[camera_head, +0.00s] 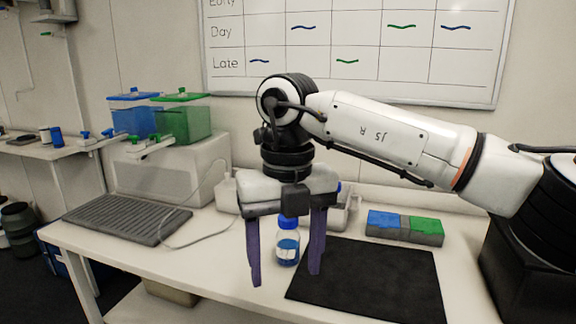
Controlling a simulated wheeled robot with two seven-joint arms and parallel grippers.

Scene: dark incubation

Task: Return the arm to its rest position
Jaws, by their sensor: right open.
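My right arm comes in from the right, with its wrist over the middle of the white table (110,240). My right gripper (286,278) points down with its two purple fingers apart. A small clear bottle (287,250) with a blue cap and blue liquid shows between the fingers. It stands upright on the table, left of the black mat (370,280). I see no finger pressed on it, but I cannot tell its depth relative to the fingers. My left gripper is not in view.
A block with blue and green tops (405,228) lies behind the mat. A grey ridged tray (125,218) and a pale box (180,170) are at the left. Blue (133,117) and green (183,120) containers stand further back. A whiteboard (360,50) hangs on the wall.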

